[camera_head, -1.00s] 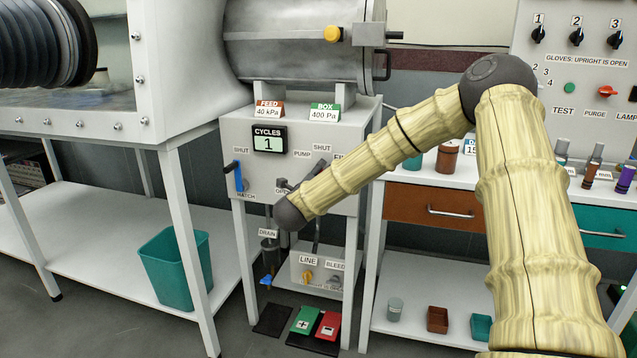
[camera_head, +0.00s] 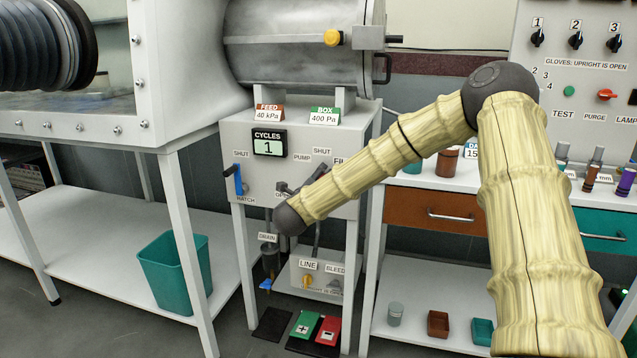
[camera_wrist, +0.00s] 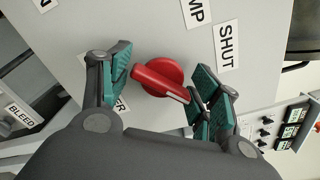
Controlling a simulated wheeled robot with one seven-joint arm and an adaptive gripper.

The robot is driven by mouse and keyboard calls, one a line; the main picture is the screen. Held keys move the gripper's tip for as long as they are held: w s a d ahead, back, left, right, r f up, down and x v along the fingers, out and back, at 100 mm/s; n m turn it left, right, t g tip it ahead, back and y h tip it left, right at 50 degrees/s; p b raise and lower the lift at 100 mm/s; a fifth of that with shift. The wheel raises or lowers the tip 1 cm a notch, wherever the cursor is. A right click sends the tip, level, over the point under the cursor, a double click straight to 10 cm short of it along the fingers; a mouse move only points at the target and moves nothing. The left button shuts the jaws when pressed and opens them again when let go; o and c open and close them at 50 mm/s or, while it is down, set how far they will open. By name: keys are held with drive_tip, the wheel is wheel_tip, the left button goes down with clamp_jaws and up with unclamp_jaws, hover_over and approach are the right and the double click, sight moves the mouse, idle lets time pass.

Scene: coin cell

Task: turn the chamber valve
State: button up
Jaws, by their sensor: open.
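A red valve handle (camera_wrist: 160,80) with a round hub sits on the grey panel in the wrist view. A SHUT label (camera_wrist: 226,45) is beside it, and a label ending in "ER" (camera_wrist: 121,104) is partly covered by a finger. My gripper (camera_wrist: 164,88) is open, with its green-padded fingers on either side of the handle. The right fingers are close to the handle's tip; I cannot tell whether they touch it.
Green (camera_head: 305,323) and red (camera_head: 328,330) pedals are on the floor. A drawer bench (camera_head: 430,206) stands to the right.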

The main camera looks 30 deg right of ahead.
drive_tip(key=v, duration=1.1)
drive_tip(key=shift+s+a, duration=0.25)
drive_tip(key=shift+a, duration=0.1)
